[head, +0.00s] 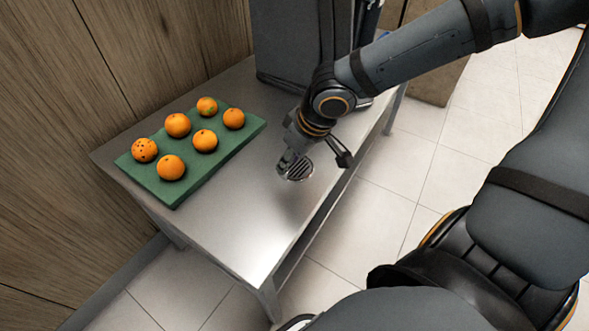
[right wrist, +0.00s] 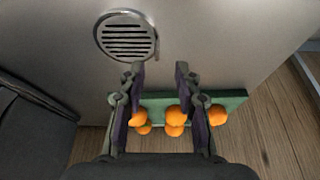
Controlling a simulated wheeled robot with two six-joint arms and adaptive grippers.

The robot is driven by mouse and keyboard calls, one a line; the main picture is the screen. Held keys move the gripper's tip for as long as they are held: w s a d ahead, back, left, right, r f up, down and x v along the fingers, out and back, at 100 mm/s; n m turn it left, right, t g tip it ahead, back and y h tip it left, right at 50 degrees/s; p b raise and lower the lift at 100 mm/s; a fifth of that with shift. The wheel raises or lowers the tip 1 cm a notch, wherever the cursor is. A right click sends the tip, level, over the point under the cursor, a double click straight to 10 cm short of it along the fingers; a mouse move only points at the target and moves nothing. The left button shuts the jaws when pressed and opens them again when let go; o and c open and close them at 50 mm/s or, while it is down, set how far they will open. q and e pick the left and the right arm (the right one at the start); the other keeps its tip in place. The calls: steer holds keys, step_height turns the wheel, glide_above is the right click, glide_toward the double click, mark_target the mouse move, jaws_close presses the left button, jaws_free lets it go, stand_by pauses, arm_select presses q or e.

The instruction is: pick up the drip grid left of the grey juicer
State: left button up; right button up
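The drip grid (head: 297,171) is a small round metal disc with dark slots, on the steel table near its front edge. It also shows in the right wrist view (right wrist: 126,40), at the top left. My right gripper (head: 315,161) is right above it, fingers pointing down and apart with nothing between them. In the right wrist view the open fingers (right wrist: 160,70) are below and right of the grid, the left fingertip close to its rim. The grey juicer (head: 300,40) stands at the table's back, cut off by the picture edge. My left gripper is not in view.
A green tray (head: 185,185) with several oranges (head: 205,140) lies on the left half of the steel table (head: 250,225). A wooden wall (head: 90,70) borders the table's left side. The table's front part is bare, with tiled floor (head: 390,200) beyond its right edge.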

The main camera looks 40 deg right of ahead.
mark_target(295, 165)
steer(key=x, duration=0.1)
steer(key=b+x, duration=0.1)
steer(key=x, duration=0.1)
steer(key=b+x, duration=0.1)
steer(key=shift+w+d+f, duration=0.15)
steer(key=shift+d+f, duration=0.05)
steer(key=shift+f, duration=0.1)
steer(key=shift+w+a+f+b, duration=0.1)
steer(key=shift+w+f+b, duration=0.15)
steer(key=shift+b, duration=0.05)
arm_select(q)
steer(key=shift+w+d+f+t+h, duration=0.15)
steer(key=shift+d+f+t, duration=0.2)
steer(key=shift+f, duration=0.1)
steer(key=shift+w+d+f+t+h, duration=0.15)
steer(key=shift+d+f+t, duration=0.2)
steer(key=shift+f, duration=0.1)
arm_select(e)
steer(key=shift+r, duration=0.1)
jaws_close()
